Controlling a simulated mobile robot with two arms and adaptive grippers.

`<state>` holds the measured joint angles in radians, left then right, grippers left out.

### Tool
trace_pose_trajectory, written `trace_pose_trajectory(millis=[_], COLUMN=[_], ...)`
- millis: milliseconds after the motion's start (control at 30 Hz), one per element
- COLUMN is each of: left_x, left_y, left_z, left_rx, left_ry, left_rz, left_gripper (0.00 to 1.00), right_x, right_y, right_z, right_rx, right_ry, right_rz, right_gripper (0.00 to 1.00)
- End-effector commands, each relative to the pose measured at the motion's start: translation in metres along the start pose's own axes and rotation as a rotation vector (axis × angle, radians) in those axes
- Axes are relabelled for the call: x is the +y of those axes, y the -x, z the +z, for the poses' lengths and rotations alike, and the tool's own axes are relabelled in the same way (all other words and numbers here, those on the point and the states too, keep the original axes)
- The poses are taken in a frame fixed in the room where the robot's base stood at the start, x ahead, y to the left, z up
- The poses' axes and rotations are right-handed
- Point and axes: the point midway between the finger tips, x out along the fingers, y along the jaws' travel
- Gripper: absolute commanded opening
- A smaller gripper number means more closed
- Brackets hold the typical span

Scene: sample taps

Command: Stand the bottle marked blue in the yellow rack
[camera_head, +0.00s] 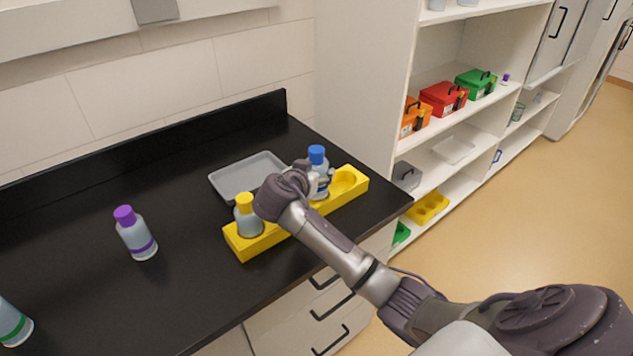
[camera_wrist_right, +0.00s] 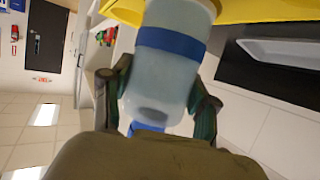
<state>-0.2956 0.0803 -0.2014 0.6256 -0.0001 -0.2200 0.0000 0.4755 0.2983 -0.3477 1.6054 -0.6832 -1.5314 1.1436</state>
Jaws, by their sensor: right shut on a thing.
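The bottle marked blue (camera_head: 318,157) has a blue cap and stands about upright at the yellow rack (camera_head: 242,250), near its middle. My right gripper (camera_head: 321,182) is shut around this bottle. The right wrist view shows the bottle with its blue band (camera_wrist_right: 171,42) between the two fingers (camera_wrist_right: 157,97), and the yellow rack (camera_wrist_right: 255,10) behind its base. I cannot tell whether the base is inside a socket or just above it. A round socket at the rack's right end (camera_head: 345,183) is empty. My left gripper is not in view.
A yellow-capped bottle (camera_head: 248,218) stands in the rack's left end. A grey tray (camera_head: 222,184) lies behind the rack. A purple-capped bottle (camera_head: 136,235) and a green-banded bottle (camera_head: 12,324) stand on the black counter to the left. Shelves with coloured boxes (camera_head: 443,97) stand at right.

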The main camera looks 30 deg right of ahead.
Motion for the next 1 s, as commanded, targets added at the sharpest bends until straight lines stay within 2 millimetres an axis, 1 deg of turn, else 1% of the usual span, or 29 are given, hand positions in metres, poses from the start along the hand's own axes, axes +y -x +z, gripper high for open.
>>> trace_pose_trajectory(millis=[100,233,300,533,633,667,700,767,800,1000], left_x=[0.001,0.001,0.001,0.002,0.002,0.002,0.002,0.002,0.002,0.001], left_y=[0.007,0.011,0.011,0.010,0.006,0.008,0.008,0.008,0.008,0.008], left_z=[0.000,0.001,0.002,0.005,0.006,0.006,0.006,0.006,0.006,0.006], left_rx=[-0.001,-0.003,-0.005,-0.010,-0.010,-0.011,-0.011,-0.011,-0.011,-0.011], left_ry=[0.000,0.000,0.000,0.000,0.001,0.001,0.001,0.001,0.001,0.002], left_rz=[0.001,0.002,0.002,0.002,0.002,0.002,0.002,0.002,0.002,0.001], left_gripper=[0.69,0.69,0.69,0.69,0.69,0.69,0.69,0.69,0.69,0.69], right_x=[0.002,0.001,0.001,0.001,0.001,0.001,0.001,0.001,0.001,0.001], right_y=[-0.007,-0.012,-0.014,-0.014,-0.015,-0.015,-0.015,-0.015,-0.015,-0.015], right_z=[0.016,0.030,0.034,0.035,0.038,0.037,0.037,0.037,0.037,0.037], right_rx=[-0.001,0.000,0.000,0.000,0.000,-0.001,-0.001,-0.001,-0.001,-0.001], right_ry=[0.009,0.006,0.004,0.003,0.003,0.004,0.004,0.004,0.004,0.004], right_rz=[0.004,0.002,0.001,0.001,0.000,0.001,0.001,0.001,0.001,0.001], right_gripper=[0.14,0.14,0.14,0.14,0.14,0.64,0.71,0.81,0.85,0.85])
